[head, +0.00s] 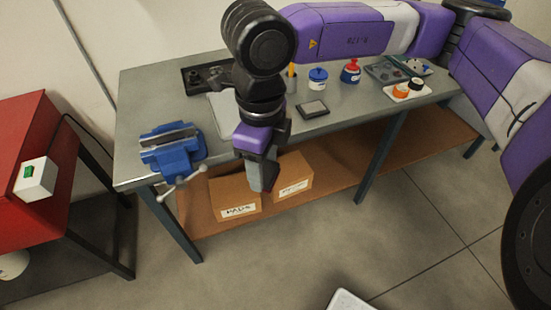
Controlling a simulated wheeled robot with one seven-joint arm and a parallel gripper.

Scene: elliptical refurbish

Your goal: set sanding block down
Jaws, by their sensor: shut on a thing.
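My gripper (260,158) hangs pointing down in front of the bench's near edge, right of the blue vise. It is shut on a small block (259,176), grey with a dark reddish side, which looks like the sanding block. The block is held in the air, in front of the cardboard boxes on the lower shelf as seen from here. The fingertips are small and partly merge with the block. The grey workbench (345,118) stands behind, and my wrist hides part of its top.
A blue vise (172,152) sits at the bench's left front corner, its handle sticking out. A dark flat square (313,109), a blue-lidded jar (318,79), a red-topped bottle (350,72) and a white tray (420,93) stand on top. Bare bench shows right of the square.

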